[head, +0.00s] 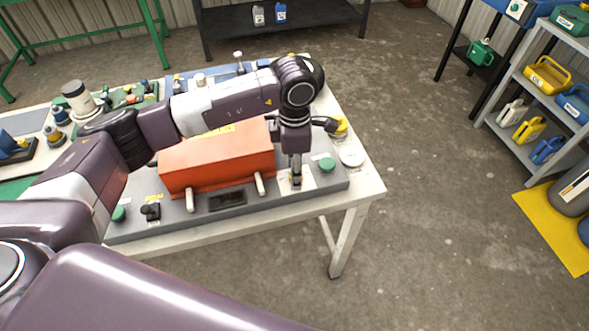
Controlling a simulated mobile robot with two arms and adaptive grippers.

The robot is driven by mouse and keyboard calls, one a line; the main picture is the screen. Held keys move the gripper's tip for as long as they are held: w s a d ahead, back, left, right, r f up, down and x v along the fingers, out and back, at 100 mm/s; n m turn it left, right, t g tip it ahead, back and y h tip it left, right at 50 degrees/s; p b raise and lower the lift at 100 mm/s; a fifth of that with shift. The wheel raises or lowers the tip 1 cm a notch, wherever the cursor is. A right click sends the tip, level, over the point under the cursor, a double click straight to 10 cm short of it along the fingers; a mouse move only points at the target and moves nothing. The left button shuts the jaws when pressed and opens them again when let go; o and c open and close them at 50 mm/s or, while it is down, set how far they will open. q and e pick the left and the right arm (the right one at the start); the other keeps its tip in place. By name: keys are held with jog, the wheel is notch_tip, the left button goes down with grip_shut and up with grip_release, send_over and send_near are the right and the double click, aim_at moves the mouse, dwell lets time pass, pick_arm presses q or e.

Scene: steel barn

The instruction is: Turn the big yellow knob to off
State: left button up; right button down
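A yellow knob-like part (341,127) shows at the right end of the bench, just right of my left wrist. A dark part beside it covers some of it, so its pointer and setting cannot be read. My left gripper (296,178) points down over the right end of the grey panel (327,181), nearer to me than the yellow part and apart from it. It is beside a green button (327,164). Its fingers look close together, but they are too small to tell whether they are open or shut. My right gripper is out of view.
An orange box-shaped cover (217,158) stands on the panel left of my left gripper. A white round part (352,157) sits near the right edge of the white bench (368,185). A shelf with cans (547,76) stands at right. The floor between is clear.

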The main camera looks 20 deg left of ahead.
pick_arm(q)
notch_tip(320, 180, up, 12)
dwell(0.7)
jog(key=shift+f, duration=0.1)
dwell(0.3)
